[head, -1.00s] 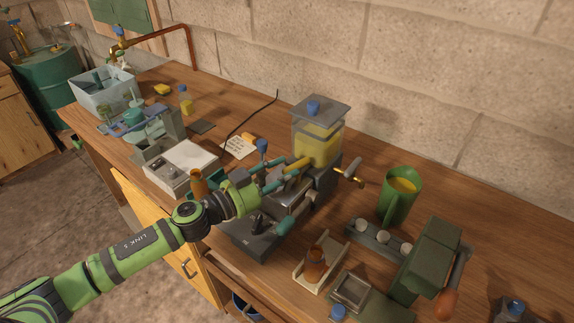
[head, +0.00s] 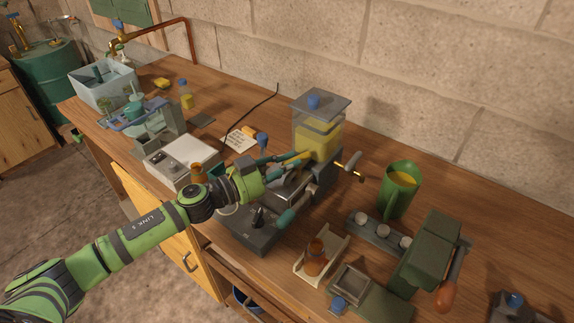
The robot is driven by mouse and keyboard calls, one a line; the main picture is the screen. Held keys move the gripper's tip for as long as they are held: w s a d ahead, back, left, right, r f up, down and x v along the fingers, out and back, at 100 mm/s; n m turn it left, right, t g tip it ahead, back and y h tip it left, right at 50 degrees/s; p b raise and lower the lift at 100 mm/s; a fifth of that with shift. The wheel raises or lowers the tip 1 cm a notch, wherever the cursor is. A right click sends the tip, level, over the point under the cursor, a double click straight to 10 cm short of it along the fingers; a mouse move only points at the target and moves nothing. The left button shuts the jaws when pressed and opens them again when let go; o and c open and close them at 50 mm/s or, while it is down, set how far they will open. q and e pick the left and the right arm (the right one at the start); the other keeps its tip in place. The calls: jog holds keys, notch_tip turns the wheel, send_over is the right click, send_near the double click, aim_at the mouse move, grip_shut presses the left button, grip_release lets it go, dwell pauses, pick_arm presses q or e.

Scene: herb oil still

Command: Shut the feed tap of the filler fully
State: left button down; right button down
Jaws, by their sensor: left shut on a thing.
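The filler (head: 318,180) is a grey machine on the bench with a clear, lidded hopper (head: 317,135) of yellow oil. My left gripper (head: 290,161) reaches in from the left at the hopper's lower left. Its teal fingers are shut on a yellow lever (head: 302,155), which looks like the feed tap handle. The fingers and wrist hide most of the lever and its pivot, so I cannot tell how far the tap is turned. A brass stem with a grey handle (head: 349,165) sticks out on the filler's right. My right gripper is out of view.
A green jug (head: 400,188) of yellow liquid stands right of the filler. A brown bottle (head: 316,258) sits in a pale cradle in front. A white-topped box (head: 183,162) lies left of my wrist. A green press (head: 427,250) stands front right. Bare bench lies behind the filler.

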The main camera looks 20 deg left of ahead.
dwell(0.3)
pick_arm(q)
jog(key=c, duration=1.2)
grip_release()
jog(key=v, duration=1.2)
jog(key=shift+w+a, duration=0.2)
